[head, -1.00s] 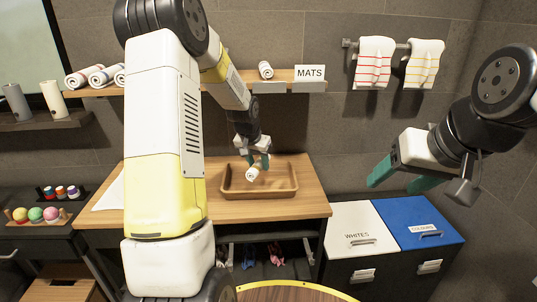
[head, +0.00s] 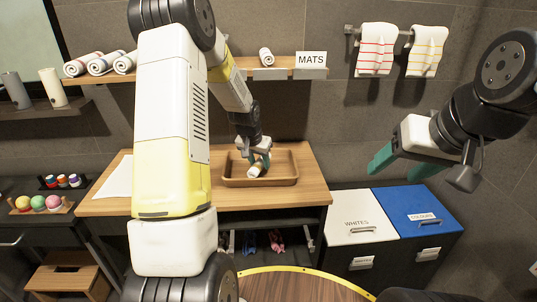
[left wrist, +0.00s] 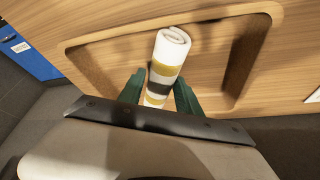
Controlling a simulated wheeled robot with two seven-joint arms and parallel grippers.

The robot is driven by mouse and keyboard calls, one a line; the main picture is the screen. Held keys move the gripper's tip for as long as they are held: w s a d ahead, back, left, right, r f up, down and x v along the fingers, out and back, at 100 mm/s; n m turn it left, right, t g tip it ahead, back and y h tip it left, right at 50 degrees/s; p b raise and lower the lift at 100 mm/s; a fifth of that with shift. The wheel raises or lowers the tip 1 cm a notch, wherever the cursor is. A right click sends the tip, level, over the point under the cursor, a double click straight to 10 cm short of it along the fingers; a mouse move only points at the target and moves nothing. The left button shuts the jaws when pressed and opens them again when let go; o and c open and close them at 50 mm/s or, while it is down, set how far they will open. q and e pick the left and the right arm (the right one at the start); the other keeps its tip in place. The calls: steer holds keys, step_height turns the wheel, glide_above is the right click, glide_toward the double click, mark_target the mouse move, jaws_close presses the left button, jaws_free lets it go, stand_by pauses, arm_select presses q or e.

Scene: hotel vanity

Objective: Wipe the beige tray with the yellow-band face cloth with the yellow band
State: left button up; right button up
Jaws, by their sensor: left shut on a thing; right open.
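The face cloth (head: 254,170) is a white roll. In the left wrist view the cloth (left wrist: 168,60) shows yellow bands and a dark band. My left gripper (head: 258,161) is shut on it, with a green finger on either side. The beige tray (head: 278,182) is a shallow wooden-brown tray on the counter. It also shows in the left wrist view (left wrist: 112,36). The cloth is within the tray's outline, tilted; I cannot tell whether it touches the floor. My right gripper (head: 402,165) is open and empty, in the air at right.
The tray stands on a wooden counter (head: 200,202), with a white sheet (head: 115,180) at left. Above is a shelf with rolled towels (head: 103,63) and a MATS sign (head: 311,59). Striped towels (head: 376,50) hang at right, above the white (head: 355,220) and blue (head: 427,210) bins.

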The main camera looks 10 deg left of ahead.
arm_select(q)
steer(key=shift+f, duration=1.05)
steer(key=shift+w+a, duration=0.2)
steer(key=shift+w, duration=0.7)
steer(key=shift+w+a, duration=0.15)
steer(key=shift+w, duration=0.7)
